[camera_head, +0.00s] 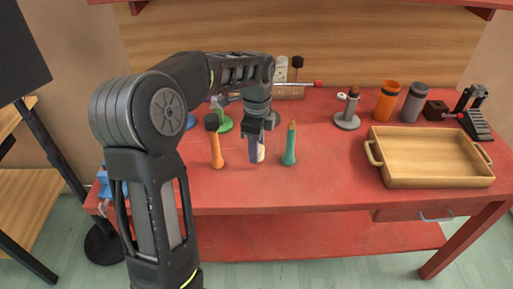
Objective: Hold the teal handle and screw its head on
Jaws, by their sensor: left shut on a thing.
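The teal handle (289,147) stands upright on the red bench, with a tan tip at its top. My left gripper (257,155) points down just left of the teal handle, apart from it. It is shut on a pale cream piece (261,153), mostly hidden by the fingers. I cannot tell whether this piece is a head. My right gripper is not in view.
A wooden tray (430,182) lies at the right. Behind it stand an orange cup (386,101), a grey cup (413,103) and a dark stand (475,116). A grey-based post (347,122) stands behind right. A green-based piece (222,124) is partly behind my arm. The bench between teal handle and tray is clear.

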